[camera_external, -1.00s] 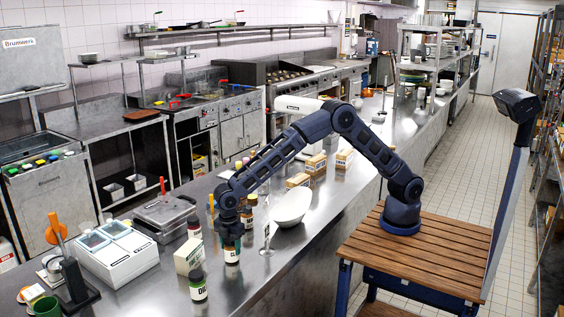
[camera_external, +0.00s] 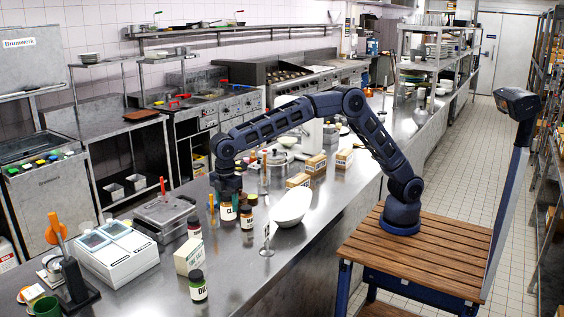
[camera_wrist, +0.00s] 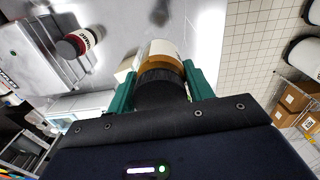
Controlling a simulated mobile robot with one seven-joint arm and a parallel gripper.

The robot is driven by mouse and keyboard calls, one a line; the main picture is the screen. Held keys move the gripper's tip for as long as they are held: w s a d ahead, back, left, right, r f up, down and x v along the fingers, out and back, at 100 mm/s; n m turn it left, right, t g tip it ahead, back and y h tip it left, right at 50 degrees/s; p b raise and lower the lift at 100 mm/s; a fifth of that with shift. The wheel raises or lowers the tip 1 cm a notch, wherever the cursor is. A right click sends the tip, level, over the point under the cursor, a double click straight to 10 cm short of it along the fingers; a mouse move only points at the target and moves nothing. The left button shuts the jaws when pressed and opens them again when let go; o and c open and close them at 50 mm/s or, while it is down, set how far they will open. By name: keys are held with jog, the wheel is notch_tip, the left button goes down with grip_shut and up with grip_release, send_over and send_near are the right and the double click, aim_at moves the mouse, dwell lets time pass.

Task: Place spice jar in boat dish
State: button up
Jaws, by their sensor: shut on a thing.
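My gripper (camera_external: 228,198) is shut on a spice jar (camera_external: 228,212) and holds it above the metal counter. In the wrist view, the jar (camera_wrist: 165,50) has a dark lid, brown contents and a pale label, and sits between the green fingers (camera_wrist: 160,84). The boat dish (camera_external: 292,207) is white and oval. It stands on the counter to the right of my gripper, apart from the jar, and looks empty as far as I can see. The wrist view does not clearly show the dish.
A pot (camera_external: 277,172) stands behind the dish.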

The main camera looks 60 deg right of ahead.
aim_at(291, 208)
jog(key=shift+d+r, duration=0.1)
jog(key=shift+r, duration=0.6)
jog(key=s+d+n, duration=0.1)
jog(key=s+d, duration=0.1)
jog(key=d, duration=1.6)
jog(key=s+d, duration=0.2)
jog(key=d, duration=1.6)
notch_tip(291, 208, down, 19)
jog(key=shift+a+f, duration=0.1)
jog(key=shift+f, duration=0.1)
jog(key=o, duration=1.1)
